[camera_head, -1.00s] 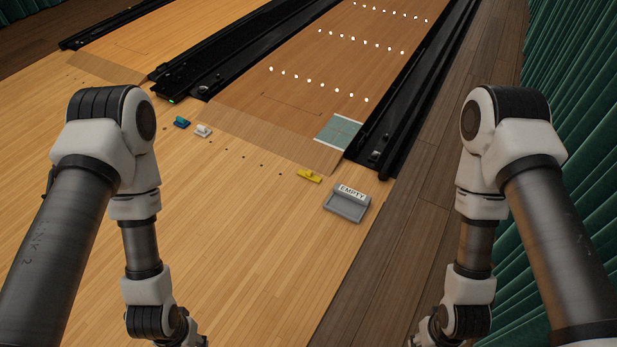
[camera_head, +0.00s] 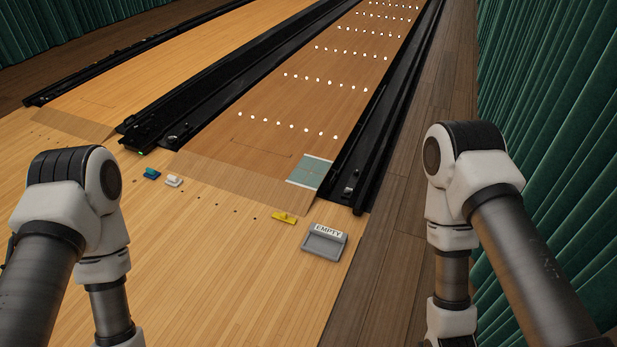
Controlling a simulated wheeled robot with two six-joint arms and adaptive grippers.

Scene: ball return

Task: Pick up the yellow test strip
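The yellow test strip (camera_head: 284,218) lies flat on the wooden floor near the front edge of the lane, just left of a grey tray. It is small in the head view, and fine detail on it cannot be made out. Both of my arms show at the left and right sides of the view, reaching down past the bottom edge. Neither gripper is in the picture. No part of my arms touches the strip.
The grey tray (camera_head: 324,243) marked EMPTY stands right of the strip. A blue-green item (camera_head: 152,173) and a white item (camera_head: 173,181) lie farther left. A teal sheet (camera_head: 311,173) lies on the lane. Black gutters flank the lane; a green curtain (camera_head: 545,130) hangs at right.

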